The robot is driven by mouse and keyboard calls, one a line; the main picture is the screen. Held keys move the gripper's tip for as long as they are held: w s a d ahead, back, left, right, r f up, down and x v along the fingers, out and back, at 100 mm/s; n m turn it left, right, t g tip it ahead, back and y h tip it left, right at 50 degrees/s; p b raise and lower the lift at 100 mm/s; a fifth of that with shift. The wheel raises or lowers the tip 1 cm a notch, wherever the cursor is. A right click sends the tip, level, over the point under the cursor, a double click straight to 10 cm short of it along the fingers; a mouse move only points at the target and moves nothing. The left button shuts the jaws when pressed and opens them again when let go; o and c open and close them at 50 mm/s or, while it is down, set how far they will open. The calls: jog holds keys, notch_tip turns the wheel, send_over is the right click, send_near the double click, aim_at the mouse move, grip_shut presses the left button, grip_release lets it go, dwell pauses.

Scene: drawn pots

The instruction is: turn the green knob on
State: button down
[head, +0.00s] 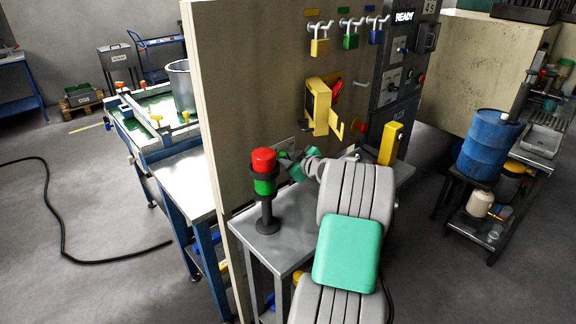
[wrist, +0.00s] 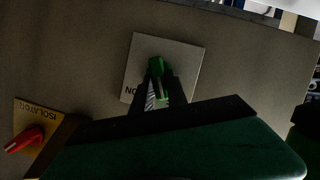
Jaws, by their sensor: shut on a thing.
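The green knob (wrist: 156,63) sits on a pale square plate (wrist: 190,53) on the panel in the wrist view. An "ON" mark shows near the plate's edge. My gripper (wrist: 158,80) has its two dark fingers closed around the knob from both sides. In the head view my gripper (head: 291,160) is at the panel face, just right of the signal lamp. The knob is hidden there behind my gripper and arm.
A red and green signal lamp (head: 264,172) stands on the grey shelf (head: 262,250) close beside my gripper. A yellow isolator plate with a red handle (wrist: 24,140) is nearby. A yellow box (head: 318,105), padlocks on hooks and a yellow block (head: 390,143) are farther right.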

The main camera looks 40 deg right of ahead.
jog(key=shift+d+m+y+b, duration=0.25)
jog(key=shift+m+y+b, duration=0.2)
jog(key=shift+m+y, duration=0.4)
jog(key=shift+d+f+m+y+p, duration=0.1)
jog(key=shift+d+m+y+p, duration=0.1)
jog(key=shift+m+y+p, duration=0.85)
jog(key=shift+d+m+y+p, duration=0.25)
jog(key=shift+m+y, duration=0.4)
jog(key=shift+m, duration=0.95)
jog(key=shift+d+f+m+y+p, duration=0.15)
jog(key=shift+m+y+p, duration=0.65)
jog(key=shift+m, duration=0.5)
jog(key=shift+r, duration=0.1)
jog(key=c, duration=1.3)
grip_release()
jog(key=b+v, duration=0.1)
jog(key=v, duration=0.6)
jog(key=shift+s+d, duration=0.15)
jog(key=shift+s, duration=0.25)
